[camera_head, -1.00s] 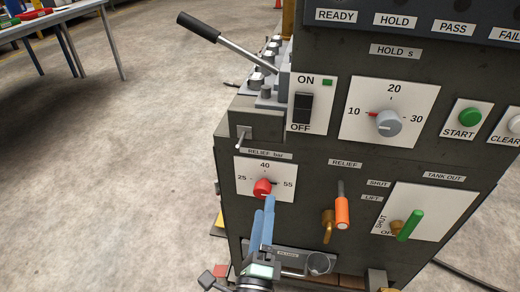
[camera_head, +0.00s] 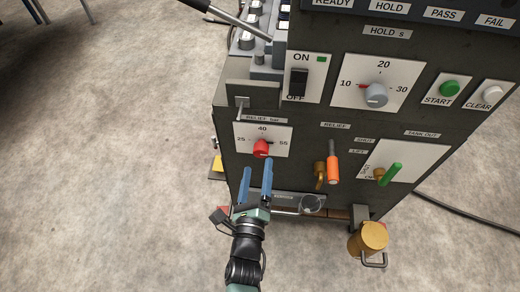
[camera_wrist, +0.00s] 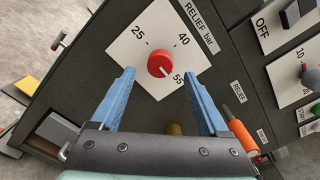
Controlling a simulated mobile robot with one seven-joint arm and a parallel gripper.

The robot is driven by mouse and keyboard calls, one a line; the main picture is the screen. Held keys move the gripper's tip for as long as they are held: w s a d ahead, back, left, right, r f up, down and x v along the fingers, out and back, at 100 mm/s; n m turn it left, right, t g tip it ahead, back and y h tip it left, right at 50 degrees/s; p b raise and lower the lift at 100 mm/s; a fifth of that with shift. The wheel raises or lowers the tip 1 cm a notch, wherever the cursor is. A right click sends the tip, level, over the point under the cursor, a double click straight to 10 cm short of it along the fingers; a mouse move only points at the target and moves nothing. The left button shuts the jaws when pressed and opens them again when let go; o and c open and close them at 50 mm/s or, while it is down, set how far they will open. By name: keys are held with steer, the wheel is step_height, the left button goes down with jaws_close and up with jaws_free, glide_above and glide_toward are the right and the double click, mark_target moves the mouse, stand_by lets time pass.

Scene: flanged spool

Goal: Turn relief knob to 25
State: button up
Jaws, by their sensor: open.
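The red relief knob (camera_head: 262,148) sits on a white dial plate marked 25, 40 and 55, under a "RELIEF bar" label. In the wrist view the knob (camera_wrist: 161,64) is unobstructed, and its mark appears to point toward 55. My gripper (camera_head: 257,164) is open and empty, with its blue fingers pointing up at the dial from just below and in front of the knob. In the wrist view the fingertips (camera_wrist: 159,73) stand to either side of the knob, with no visible contact.
An orange-handled lever (camera_head: 333,165) and a green-handled lever (camera_head: 390,174) stick out right of the dial. Above is the grey hold knob (camera_head: 376,95) beside an on/off switch (camera_head: 298,82). A yellow canister (camera_head: 368,240) is low at right. Floor at left is clear.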

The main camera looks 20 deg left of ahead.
mark_target(260, 154)
steer(key=b+x, duration=0.1)
steer(key=x, duration=0.5)
steer(key=shift+w, duration=0.15)
jaws_close()
